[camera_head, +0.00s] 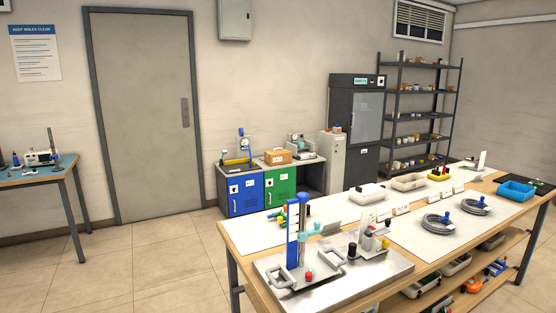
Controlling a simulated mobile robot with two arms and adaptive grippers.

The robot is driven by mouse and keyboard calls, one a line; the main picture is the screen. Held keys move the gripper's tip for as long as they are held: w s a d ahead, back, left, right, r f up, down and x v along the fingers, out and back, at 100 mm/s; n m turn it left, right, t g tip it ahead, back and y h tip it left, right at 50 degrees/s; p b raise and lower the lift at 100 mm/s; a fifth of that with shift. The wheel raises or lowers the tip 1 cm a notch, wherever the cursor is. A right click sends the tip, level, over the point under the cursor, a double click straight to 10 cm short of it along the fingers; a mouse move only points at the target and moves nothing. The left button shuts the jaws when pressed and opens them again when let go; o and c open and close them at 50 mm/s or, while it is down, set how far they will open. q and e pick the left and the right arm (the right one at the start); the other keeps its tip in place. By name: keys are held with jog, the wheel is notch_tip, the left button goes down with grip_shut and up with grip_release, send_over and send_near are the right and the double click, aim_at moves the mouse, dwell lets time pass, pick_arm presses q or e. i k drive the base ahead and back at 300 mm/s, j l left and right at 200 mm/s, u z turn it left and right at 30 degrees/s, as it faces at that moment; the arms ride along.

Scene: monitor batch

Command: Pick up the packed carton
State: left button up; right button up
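A small brown carton (278,157) with a pale label on its front sits on the counter above the green cabinet door, against the back wall. It appears closed, but it is too small to tell what is inside. Neither of my grippers is in view, and nothing touches the carton except the counter under it.
Blue (246,195) and green (280,188) cabinets support the counter; devices flank the carton. A long workbench (350,295) with fixtures, trays and coiled cables fills the right foreground. A side table (40,176) stands left. The tiled floor (150,265) between is clear.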

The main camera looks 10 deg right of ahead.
aim_at(276, 158)
jog(key=i+j+u, duration=0.5)
jog(key=i, duration=0.2)
jog(key=i+j, duration=0.15)
jog(key=i, duration=0.35)
jog(key=i+j+u, duration=0.15)
jog(key=i, duration=0.4)
jog(key=i+j, duration=0.15)
jog(key=i, duration=1.3)
jog(key=i+j+z, duration=0.1)
jog(key=i, duration=0.8)
jog(key=i+l+z, duration=0.15)
jog(key=i+z, duration=0.55)
jog(key=z, duration=0.15)
jog(key=i+z, duration=0.45)
jog(key=i+j+z, duration=0.2)
jog(key=z, duration=0.25)
jog(key=i+z, duration=0.45)
jog(key=i, duration=1.15)
